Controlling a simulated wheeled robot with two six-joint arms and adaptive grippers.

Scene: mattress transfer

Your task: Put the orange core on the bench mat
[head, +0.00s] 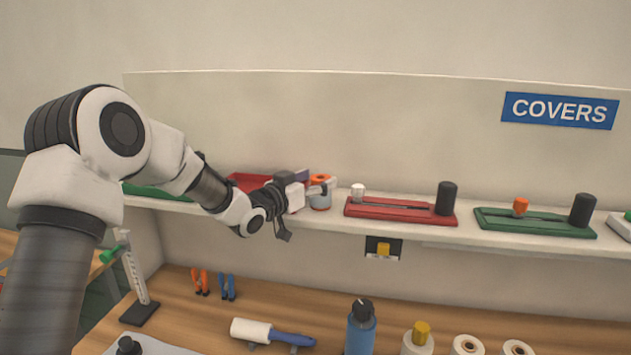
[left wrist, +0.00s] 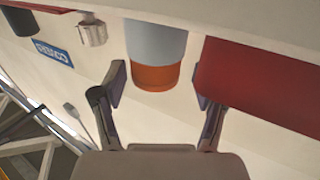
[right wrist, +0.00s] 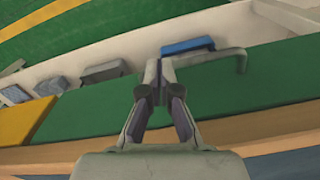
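The orange core (head: 320,177) is on the wall shelf, with a pale grey cylindrical part under its orange top. My left gripper (head: 311,189) is beside it in the head view. In the left wrist view the core's orange end (left wrist: 155,78) shows between the open fingers of the left gripper (left wrist: 160,90), just beyond the tips; I see no clear contact. My right gripper (right wrist: 162,72) shows only in the right wrist view, its fingertips together by a grey bar. I cannot tell whether it holds the bar. A pale flat surface (head: 150,346) at the bench's lower left may be the mat.
The shelf also bears a red fixture (head: 385,209) and a green fixture (head: 540,222). A red tray (head: 246,181) is behind my left wrist. On the bench are a lint roller (head: 250,331), a blue bottle (head: 361,330) and a height gauge (head: 136,275). Bare wood lies between them.

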